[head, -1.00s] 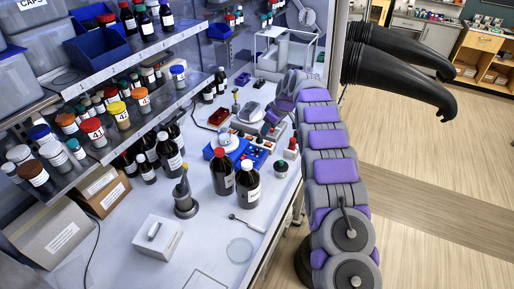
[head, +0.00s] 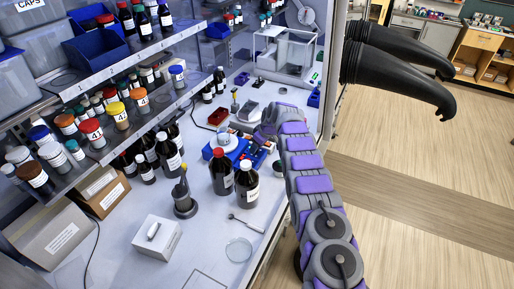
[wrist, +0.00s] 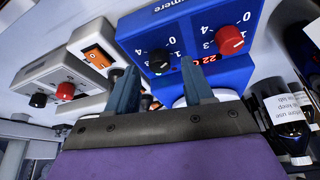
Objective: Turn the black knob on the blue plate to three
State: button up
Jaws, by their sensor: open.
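The blue plate (wrist: 203,45) fills the upper middle of the wrist view, seen steeply tilted. Its black knob (wrist: 158,61) shows between my two fingertips, with a printed number scale around it. I cannot tell the pointer's number. A red knob (wrist: 230,39) sits on the same face to the right. My gripper (wrist: 159,72) is open, with a finger on either side of the black knob in the picture; I see no clear contact. In the head view the blue plate (head: 243,157) is partly hidden behind brown bottles, and my arm reaches beside it.
A white device with an orange switch (wrist: 97,56) and a grey box (wrist: 55,78) with black and red knobs stand left of the blue plate. Brown bottles (head: 246,187) stand close in front of it. Shelves of bottles (head: 120,75) line the left.

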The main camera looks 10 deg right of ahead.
jog(key=shift+w+a+f, duration=0.1)
jog(key=shift+w+f, duration=0.1)
jog(key=shift+f, duration=0.5)
jog(key=shift+c, duration=0.5)
grip_shut()
